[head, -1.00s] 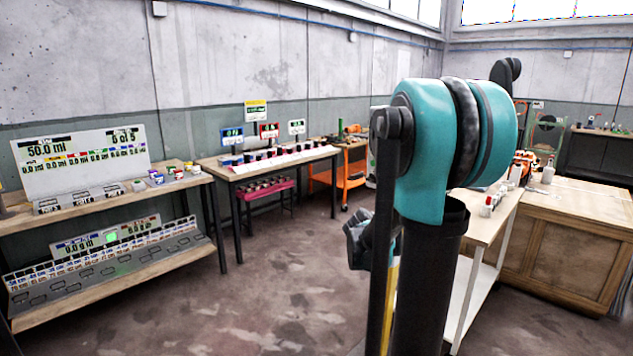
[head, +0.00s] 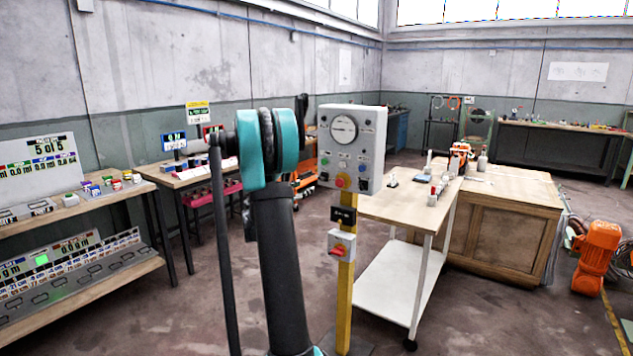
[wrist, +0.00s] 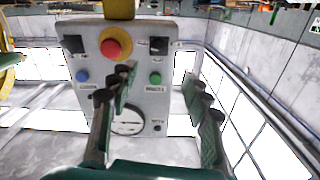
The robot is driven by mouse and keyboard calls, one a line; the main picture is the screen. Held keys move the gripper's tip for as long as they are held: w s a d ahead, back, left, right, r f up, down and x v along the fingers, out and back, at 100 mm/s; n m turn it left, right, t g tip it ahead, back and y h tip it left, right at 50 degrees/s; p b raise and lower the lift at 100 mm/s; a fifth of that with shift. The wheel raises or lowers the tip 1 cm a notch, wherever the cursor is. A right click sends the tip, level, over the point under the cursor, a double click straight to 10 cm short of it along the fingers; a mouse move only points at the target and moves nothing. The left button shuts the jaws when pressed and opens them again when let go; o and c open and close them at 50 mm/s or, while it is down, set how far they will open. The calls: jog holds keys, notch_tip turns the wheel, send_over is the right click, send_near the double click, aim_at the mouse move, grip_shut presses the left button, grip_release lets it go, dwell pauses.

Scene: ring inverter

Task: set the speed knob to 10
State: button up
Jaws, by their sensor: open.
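The control box (head: 352,150) stands on a yellow post in the head view, just right of my arm. It is grey, with a round white dial (head: 343,128) near its top and a red stop button (head: 343,181) low down. The wrist view shows the box upside down, with the dial (wrist: 128,121) between my fingers in the picture. A small dark knob (wrist: 158,127) sits beside the dial; its label is unreadable, and I cannot tell which control is the speed knob. My gripper (wrist: 158,88) is open and empty, facing the box. No contact is visible.
A switch box (head: 341,245) is on the post below. A white cart (head: 395,270) and wooden bench (head: 500,225) stand to the right. Workbenches line the left wall. Floor between is clear.

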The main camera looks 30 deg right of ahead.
aim_at(321, 179)
jog(key=x, duration=1.2)
jog(key=shift+c, duration=0.4)
grip_shut()
